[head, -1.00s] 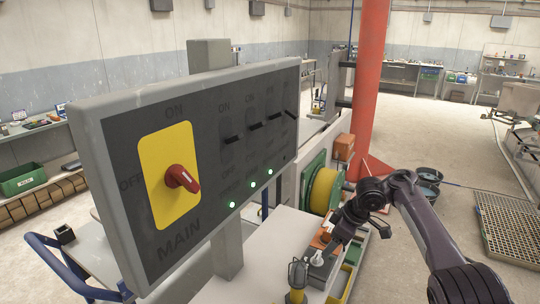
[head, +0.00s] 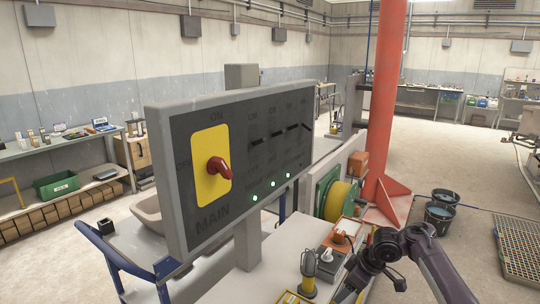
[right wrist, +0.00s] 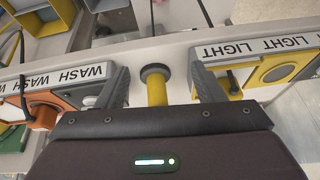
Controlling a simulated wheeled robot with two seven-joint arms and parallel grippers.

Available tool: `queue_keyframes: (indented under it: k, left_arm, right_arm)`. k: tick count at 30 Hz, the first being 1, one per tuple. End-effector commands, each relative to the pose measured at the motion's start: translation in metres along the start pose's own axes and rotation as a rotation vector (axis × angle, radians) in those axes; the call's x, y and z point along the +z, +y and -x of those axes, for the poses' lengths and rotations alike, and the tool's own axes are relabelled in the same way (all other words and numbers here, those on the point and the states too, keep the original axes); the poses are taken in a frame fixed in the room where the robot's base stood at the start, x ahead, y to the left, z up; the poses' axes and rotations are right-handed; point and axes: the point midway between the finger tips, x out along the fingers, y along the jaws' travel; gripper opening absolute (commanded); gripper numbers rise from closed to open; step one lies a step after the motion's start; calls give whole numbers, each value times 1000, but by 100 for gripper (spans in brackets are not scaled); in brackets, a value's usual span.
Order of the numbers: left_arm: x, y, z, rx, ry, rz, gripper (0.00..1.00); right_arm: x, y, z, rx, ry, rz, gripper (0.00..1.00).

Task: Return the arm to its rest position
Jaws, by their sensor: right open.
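My right arm (head: 440,272) comes in from the lower right, bent at a dark joint. My left gripper is out of view.
A grey control panel (head: 240,170) with a red knob on yellow and three green lights stands left of the arm. A red column (head: 381,100) and dark buckets (head: 440,214) stand behind.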

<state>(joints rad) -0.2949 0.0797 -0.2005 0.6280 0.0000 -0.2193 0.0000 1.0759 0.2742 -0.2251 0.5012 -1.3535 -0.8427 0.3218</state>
Motion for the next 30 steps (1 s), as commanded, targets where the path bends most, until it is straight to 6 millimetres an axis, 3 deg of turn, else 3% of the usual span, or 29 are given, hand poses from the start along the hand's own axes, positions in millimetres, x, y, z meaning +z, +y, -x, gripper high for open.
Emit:
queue_keyframes:
  k: [8,11,14,18,21,25,30]
  left_arm:
    - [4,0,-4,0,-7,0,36]
    - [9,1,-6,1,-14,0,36]
    - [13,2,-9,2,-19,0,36]
    - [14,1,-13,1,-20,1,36]
    - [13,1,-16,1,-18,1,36]
    - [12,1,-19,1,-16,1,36]
    - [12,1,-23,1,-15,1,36]
  right_arm:
    - [39,-25,-84,-41,14,-113,62]
    - [62,-41,-124,-53,18,-169,62]
    - [97,-65,-176,-61,17,-247,62]
    - [161,-110,-249,-50,8,-368,62]
    - [213,-147,-292,-28,-10,-446,62]
    - [286,-201,-336,15,-50,-534,62]
    - [384,-280,-369,92,-122,-621,62]
